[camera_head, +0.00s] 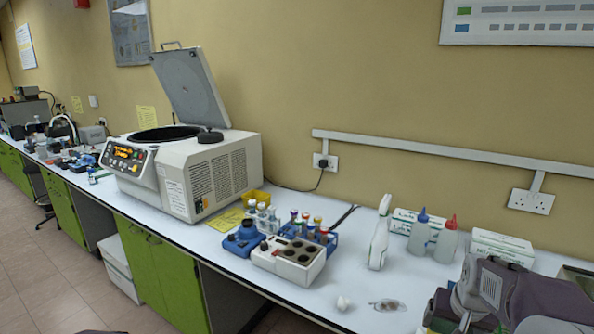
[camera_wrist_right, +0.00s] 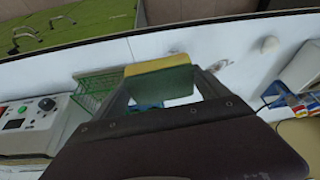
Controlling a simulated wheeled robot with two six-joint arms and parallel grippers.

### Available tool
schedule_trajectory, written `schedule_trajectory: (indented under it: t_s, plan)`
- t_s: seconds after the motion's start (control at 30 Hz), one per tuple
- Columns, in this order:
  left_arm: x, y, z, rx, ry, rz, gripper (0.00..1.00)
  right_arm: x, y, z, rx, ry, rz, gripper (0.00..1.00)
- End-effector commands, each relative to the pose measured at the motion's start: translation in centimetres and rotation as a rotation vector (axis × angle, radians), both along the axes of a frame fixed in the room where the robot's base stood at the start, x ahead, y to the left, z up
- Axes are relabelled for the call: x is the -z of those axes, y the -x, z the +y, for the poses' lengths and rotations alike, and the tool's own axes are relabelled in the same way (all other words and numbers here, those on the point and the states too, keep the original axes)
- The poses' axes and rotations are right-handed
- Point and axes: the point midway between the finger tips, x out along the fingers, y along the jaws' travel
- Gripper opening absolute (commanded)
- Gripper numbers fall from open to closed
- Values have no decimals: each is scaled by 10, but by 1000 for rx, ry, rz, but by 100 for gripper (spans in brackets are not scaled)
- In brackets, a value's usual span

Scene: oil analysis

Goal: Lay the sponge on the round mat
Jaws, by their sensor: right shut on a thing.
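The sponge (camera_wrist_right: 158,66) is a yellow block with a green layer, seen in the right wrist view between the tips of my right gripper (camera_wrist_right: 162,85). The gripper is shut on it and holds it over the white bench. I cannot clearly identify a round mat in either view. My left gripper is not in view.
A white block with dark wells (camera_head: 288,262), a spray bottle (camera_head: 380,235) and wash bottles (camera_head: 420,235) stand behind. A green wire basket (camera_wrist_right: 97,88) shows in the wrist view.

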Motion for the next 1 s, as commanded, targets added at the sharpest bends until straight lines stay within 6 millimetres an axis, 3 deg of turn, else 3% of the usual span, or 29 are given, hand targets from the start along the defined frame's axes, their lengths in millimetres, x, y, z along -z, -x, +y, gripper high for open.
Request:
schedule_trajectory:
  t_s: [0.3, 0.5, 0.6, 0.73, 1.0]
  plan:
    - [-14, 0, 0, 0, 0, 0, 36, 25, 3, 79, -191, -1, 3, 42]
    - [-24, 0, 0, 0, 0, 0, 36, 55, 18, 137, -355, -1, 6, 42]
    - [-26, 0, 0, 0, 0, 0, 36, 69, 28, 156, -417, 0, 4, 42]
    - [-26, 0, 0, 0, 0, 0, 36, 85, 32, 163, -449, 0, 1, 42]
    - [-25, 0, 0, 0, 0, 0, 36, 80, 21, 162, -460, 1, -1, 42]
